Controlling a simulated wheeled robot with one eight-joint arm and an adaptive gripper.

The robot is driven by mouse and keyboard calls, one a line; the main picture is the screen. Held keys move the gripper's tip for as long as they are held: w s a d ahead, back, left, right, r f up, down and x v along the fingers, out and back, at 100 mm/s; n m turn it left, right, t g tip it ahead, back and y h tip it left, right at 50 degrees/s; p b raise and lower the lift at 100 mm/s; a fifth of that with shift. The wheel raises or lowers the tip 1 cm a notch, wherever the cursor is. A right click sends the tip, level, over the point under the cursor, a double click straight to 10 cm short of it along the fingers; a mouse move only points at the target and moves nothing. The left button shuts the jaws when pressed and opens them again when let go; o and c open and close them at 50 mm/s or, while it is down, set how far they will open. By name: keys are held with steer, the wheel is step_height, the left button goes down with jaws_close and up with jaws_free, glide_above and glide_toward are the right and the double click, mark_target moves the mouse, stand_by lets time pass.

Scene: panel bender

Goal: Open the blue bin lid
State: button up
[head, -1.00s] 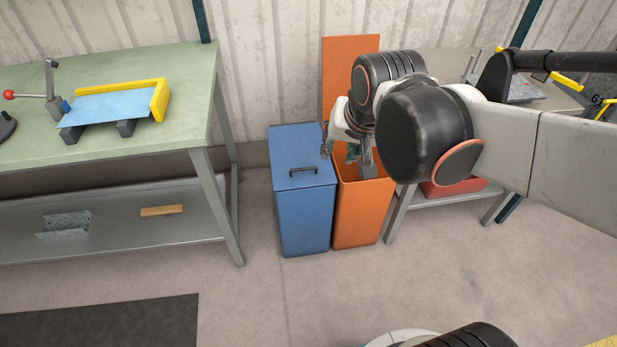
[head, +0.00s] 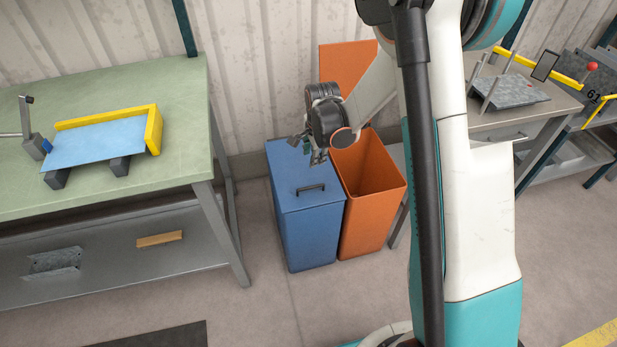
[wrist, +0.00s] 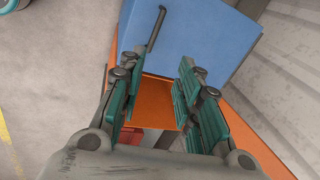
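The blue bin (head: 308,236) stands on the floor with its blue lid (head: 288,168) shut. A dark bar handle (head: 311,188) sits near the lid's front edge. In the wrist view the lid (wrist: 190,38) and its handle (wrist: 156,28) show beyond the fingers, at the top. My gripper (head: 316,157) is above the right side of the lid, apart from the handle as far as I can tell. In the wrist view its two teal finger pads (wrist: 158,92) are spread with nothing between them.
An orange bin (head: 368,200) stands open right beside the blue one, its lid (head: 345,72) raised against the wall. A green-topped workbench (head: 110,185) is at the left, and a grey table (head: 545,112) at the right. The floor in front of the bins is clear.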

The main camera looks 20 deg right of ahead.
steer(key=m, duration=0.2)
glide_toward(310, 187)
steer(key=shift+g, duration=0.3)
steer(key=f+b, duration=0.1)
steer(key=f, duration=0.1)
steer(key=w+f+b, duration=0.1)
steer(key=f+b, duration=0.1)
steer(key=f, duration=0.1)
steer(key=w+f+b, duration=0.1)
steer(key=f+b, duration=0.1)
steer(key=shift+w+d+f, duration=0.1)
steer(key=shift+f, duration=0.3)
jaws_close()
